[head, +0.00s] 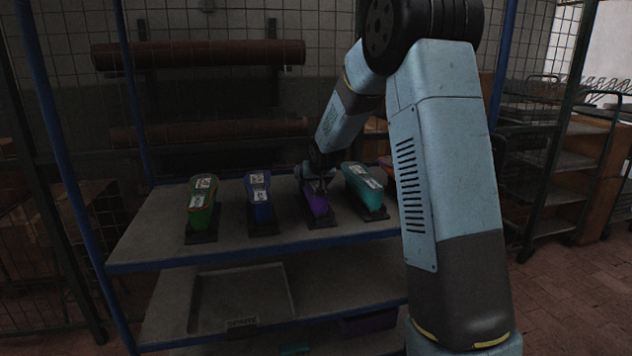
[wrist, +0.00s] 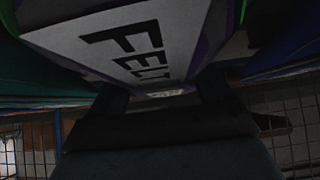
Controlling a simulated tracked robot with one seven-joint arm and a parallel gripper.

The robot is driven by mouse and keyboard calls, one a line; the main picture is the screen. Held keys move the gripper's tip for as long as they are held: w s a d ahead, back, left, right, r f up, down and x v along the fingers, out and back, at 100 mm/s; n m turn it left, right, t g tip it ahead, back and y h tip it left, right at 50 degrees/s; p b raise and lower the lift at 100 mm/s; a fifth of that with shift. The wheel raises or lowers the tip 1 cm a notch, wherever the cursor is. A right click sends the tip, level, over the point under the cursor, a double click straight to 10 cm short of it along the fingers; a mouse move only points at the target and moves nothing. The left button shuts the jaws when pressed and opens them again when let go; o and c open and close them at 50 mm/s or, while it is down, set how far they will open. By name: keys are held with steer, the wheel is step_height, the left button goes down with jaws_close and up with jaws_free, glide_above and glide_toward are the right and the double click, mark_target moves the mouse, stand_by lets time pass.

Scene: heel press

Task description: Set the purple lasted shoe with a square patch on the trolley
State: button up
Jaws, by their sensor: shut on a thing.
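The purple lasted shoe (head: 317,204) stands on a dark base on the upper shelf, between a blue and a teal one. My gripper (head: 316,182) is over it from above and shut on it. The gripper hides much of its top, and I cannot make out a square patch. In the wrist view the purple shoe (wrist: 205,50) fills the top, with a white label reading "FELT". A wheeled rack with several shelves, seemingly the trolley (head: 570,160), stands at the far right, apart from my gripper.
A green shoe (head: 201,212), a blue shoe (head: 261,205) and a teal shoe (head: 364,188) stand on the same shelf (head: 150,240); the blue and teal ones are close on either side. A grey tray (head: 215,318) lies below. Blue posts (head: 62,150) frame the shelving.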

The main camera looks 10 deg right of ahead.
steer(key=o, duration=1.5)
steer(key=shift+f, duration=0.1)
steer(key=v, duration=1.2)
steer(key=shift+v, duration=0.8)
